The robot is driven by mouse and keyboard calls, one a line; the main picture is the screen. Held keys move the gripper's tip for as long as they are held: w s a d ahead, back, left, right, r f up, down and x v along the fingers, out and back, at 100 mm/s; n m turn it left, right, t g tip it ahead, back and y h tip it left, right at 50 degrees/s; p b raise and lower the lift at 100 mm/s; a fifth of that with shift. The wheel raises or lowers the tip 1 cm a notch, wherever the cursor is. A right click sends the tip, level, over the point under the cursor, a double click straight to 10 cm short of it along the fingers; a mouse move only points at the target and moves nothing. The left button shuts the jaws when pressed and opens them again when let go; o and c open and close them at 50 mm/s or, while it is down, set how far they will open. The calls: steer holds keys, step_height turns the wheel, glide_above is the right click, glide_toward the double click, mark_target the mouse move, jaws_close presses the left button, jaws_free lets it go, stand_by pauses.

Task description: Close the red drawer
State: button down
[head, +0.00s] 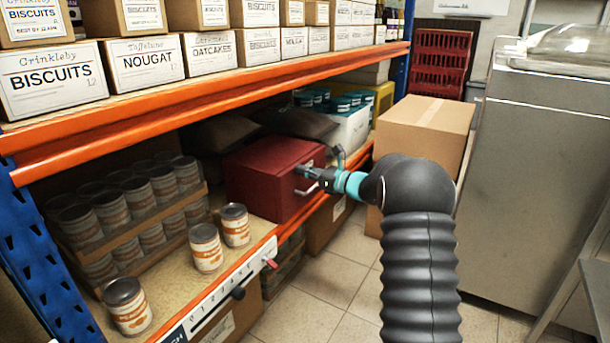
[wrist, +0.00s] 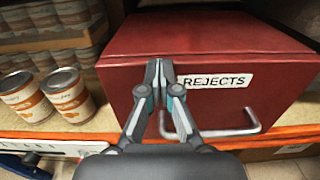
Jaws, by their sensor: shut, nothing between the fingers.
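The red drawer unit (head: 265,180) stands on the lower shelf, with its front towards the aisle. In the wrist view, its red front (wrist: 205,105) carries a REJECTS label (wrist: 215,81) and a grey bar handle (wrist: 235,131). No gap shows between the front and the box around it. My gripper (head: 306,172) is shut and empty. In the wrist view, the fingertips (wrist: 159,66) are at the front, left of the label and above the handle; I cannot tell whether they touch it. The fingers hide part of the front and the handle's left end.
Loose orange-labelled cans (head: 206,248) stand on the shelf left of the drawer, with a stacked tray of cans (head: 130,215) behind. An orange beam (head: 210,95) crosses above. A cardboard box (head: 425,125) stands to the right. Tiled floor (head: 340,260) in front is clear.

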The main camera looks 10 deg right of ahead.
steer(key=shift+w+a, duration=0.25)
steer(key=shift+a+r, duration=0.1)
steer(key=shift+a, duration=0.05)
steer(key=shift+s, duration=0.1)
